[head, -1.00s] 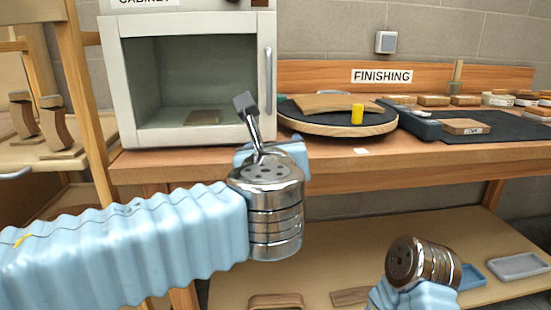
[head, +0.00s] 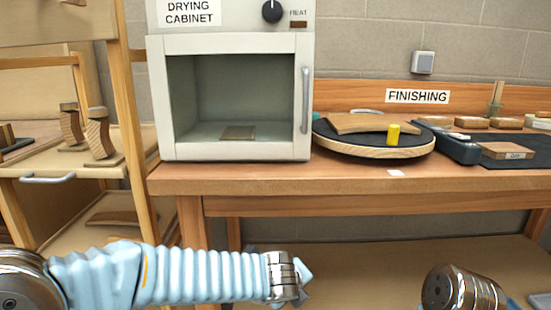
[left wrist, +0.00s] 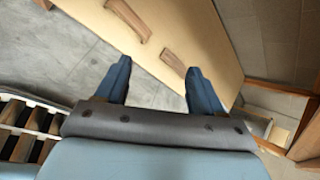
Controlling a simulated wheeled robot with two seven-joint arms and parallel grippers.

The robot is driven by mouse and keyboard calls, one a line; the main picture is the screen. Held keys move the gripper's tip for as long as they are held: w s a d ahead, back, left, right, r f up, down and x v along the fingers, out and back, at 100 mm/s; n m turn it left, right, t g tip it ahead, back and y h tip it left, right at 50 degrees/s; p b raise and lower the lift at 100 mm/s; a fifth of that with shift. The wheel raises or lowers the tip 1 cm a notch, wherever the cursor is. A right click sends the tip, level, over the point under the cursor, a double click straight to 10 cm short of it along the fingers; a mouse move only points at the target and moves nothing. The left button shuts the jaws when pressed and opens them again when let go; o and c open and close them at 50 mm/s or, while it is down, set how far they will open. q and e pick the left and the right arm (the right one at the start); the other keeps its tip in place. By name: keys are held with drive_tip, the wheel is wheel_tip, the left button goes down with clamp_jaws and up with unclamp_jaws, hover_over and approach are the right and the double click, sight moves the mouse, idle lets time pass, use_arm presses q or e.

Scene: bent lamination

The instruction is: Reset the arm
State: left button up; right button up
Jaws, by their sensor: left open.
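My left arm comes in low from the left in the head view. Its wrist ends near the bench's front edge, and the gripper fingers are hidden there. In the left wrist view my left gripper (left wrist: 155,88) is open and empty, its two blue fingers apart over the floor and the lower shelf (left wrist: 190,45). My right arm's wrist (head: 462,288) shows at the bottom right of the head view; its gripper is out of frame.
The drying cabinet (head: 309,150) stands on the bench (head: 250,182), a small wooden piece (head: 238,132) inside. A wooden rack (head: 137,140) stands left.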

use_arm(q)
drive_tip(key=s+a+f+n+g, duration=0.2)
drive_tip(key=s+f+n, duration=0.15)
drive_tip(key=f, duration=0.35)
drive_tip(key=s+a+f+n+g+h, duration=0.1)
drive_tip(key=s+a+f+n+g, duration=0.1)
drive_tip(key=f+n, duration=0.45)
drive_tip(key=s+a+f+n+g, duration=0.2)
drive_tip(key=f, duration=0.7)
drive_tip(key=s+a+f+n, duration=0.5)
drive_tip(key=s+f+n, duration=0.1)
drive_tip(key=n, duration=0.3)
drive_tip(key=s+a+f+n+g, duration=0.1)
drive_tip(key=s+a+f+n, duration=0.4)
drive_tip(key=f+n, duration=0.3)
drive_tip(key=shift+s+f+n, duration=0.2)
drive_tip(key=shift+s+n, duration=0.4)
drive_tip(key=shift+n, duration=0.3)
